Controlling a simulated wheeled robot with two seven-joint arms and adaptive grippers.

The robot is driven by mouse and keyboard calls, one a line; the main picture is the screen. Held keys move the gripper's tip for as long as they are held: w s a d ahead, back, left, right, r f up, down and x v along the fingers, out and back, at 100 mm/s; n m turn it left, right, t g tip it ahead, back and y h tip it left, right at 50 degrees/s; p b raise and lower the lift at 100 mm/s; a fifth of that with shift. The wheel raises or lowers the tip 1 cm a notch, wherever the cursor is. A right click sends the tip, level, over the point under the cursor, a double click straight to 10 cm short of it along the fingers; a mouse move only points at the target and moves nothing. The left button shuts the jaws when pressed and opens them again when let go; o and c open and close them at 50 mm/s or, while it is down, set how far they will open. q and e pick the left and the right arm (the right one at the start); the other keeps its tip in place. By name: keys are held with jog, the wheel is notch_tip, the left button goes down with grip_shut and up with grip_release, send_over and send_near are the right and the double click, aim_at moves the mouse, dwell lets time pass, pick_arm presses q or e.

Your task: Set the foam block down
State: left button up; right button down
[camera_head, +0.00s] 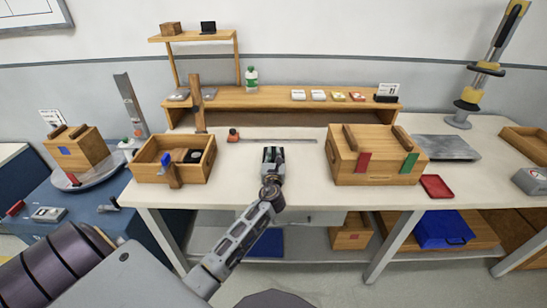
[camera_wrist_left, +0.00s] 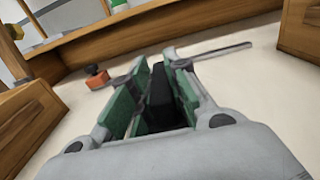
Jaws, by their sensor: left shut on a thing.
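My left gripper (camera_head: 273,155) reaches over the white table (camera_head: 300,190) between two wooden boxes. In the left wrist view the gripper (camera_wrist_left: 160,90) has green-padded fingers on both sides of a dark block (camera_wrist_left: 160,97), which appears to be the foam block, and is shut on it. The block's lower part is hidden by the gripper body. I cannot tell whether its underside touches the table. My right gripper is not in view.
An open wooden box (camera_head: 143,176) stands left, a lidded wooden box (camera_head: 343,176) right, with a red tray (camera_head: 436,187) beyond. A wooden shelf (camera_head: 270,99) runs along the back. Table around the gripper is clear.

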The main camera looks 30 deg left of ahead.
pick_arm(q)
jog(key=o, duration=0.8)
jog(key=shift+f, duration=0.1)
jog(key=shift+o, duration=0.2)
jog(key=shift+s, duration=0.1)
jog(key=shift+v, duration=5.95)
